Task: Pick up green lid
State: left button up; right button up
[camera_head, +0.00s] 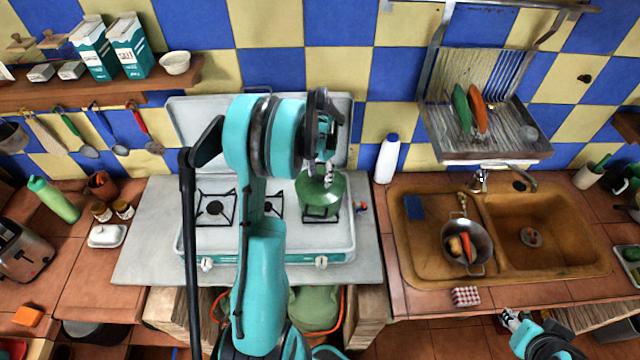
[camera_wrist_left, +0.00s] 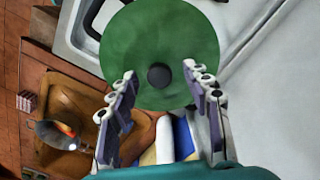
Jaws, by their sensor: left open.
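The green lid (camera_head: 327,196) sits on a green pot on the right burner of the stove. It also shows in the left wrist view as a round green disc (camera_wrist_left: 160,35) with a dark knob (camera_wrist_left: 159,76) in its middle. My left gripper (camera_head: 325,172) is over the lid and hides part of it. In the left wrist view, its two fingers (camera_wrist_left: 158,92) are apart and empty, and the knob appears between and just beyond their tips. I cannot tell whether they touch the lid. My right gripper (camera_head: 511,320) is low at the front; its fingers are too small to read.
The white stove (camera_head: 190,255) has its raised cover behind the pot. A white bottle (camera_head: 387,160) stands right of the stove. The brown sink (camera_head: 420,262) holds a pan (camera_head: 480,240). A dish rack (camera_head: 460,150) hangs above it.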

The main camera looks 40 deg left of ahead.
pick_arm(q)
grip_shut()
jog(key=shift+r, duration=0.15)
